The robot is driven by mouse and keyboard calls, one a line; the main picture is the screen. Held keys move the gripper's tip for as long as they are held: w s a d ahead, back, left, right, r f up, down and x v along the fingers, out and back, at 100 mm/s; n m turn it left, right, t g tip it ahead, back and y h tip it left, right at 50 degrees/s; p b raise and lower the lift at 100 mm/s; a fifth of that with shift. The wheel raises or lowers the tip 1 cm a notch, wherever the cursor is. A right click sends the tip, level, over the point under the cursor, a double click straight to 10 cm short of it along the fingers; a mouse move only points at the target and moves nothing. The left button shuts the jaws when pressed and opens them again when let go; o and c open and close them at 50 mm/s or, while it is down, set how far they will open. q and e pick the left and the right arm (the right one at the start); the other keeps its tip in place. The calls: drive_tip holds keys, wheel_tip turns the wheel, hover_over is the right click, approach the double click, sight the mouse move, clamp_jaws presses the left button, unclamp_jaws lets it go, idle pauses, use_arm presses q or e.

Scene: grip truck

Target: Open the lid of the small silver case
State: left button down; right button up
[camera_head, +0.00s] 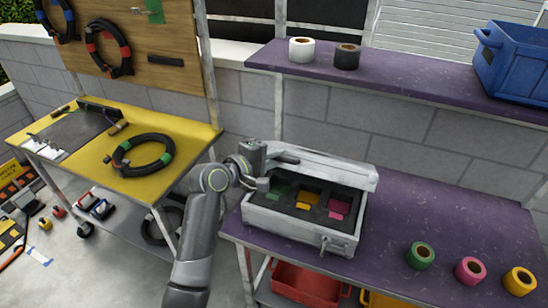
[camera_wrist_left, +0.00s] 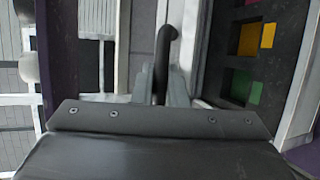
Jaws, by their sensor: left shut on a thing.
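The small silver case (camera_head: 290,228) stands on the purple table, and its inside is exposed. Its lid (camera_head: 335,168) is raised along the back side. Dark foam inside has green, yellow and pink pieces in cutouts. My left gripper (camera_head: 284,156) is at the lid's left part, above the back left of the case. In the left wrist view my left gripper (camera_wrist_left: 162,88) is shut on a dark bent handle (camera_wrist_left: 166,45), with the foam and coloured pieces to the right. My right gripper is not in view.
Green (camera_head: 420,255), pink (camera_head: 470,270) and yellow (camera_head: 519,281) tape rolls stand to the right on the purple table (camera_head: 400,210). A purple shelf (camera_head: 420,85) above holds two rolls and a blue crate (camera_head: 515,60). A yellow table (camera_head: 85,150) with a cable coil is at left.

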use_arm(q)
drive_tip(key=shift+r, duration=0.1)
idle(0.3)
drive_tip(key=c, duration=1.7)
unclamp_jaws()
drive_tip(key=shift+c, duration=0.2)
drive_tip(key=shift+a, duration=0.1)
drive_tip(key=shift+s+a, duration=0.15)
drive_tip(key=shift+s, duration=0.05)
drive_tip(key=b+v, duration=0.2)
drive_tip(key=v, duration=1.4)
drive_tip(key=shift+s+a+r, duration=0.15)
drive_tip(key=shift+s+a, duration=0.1)
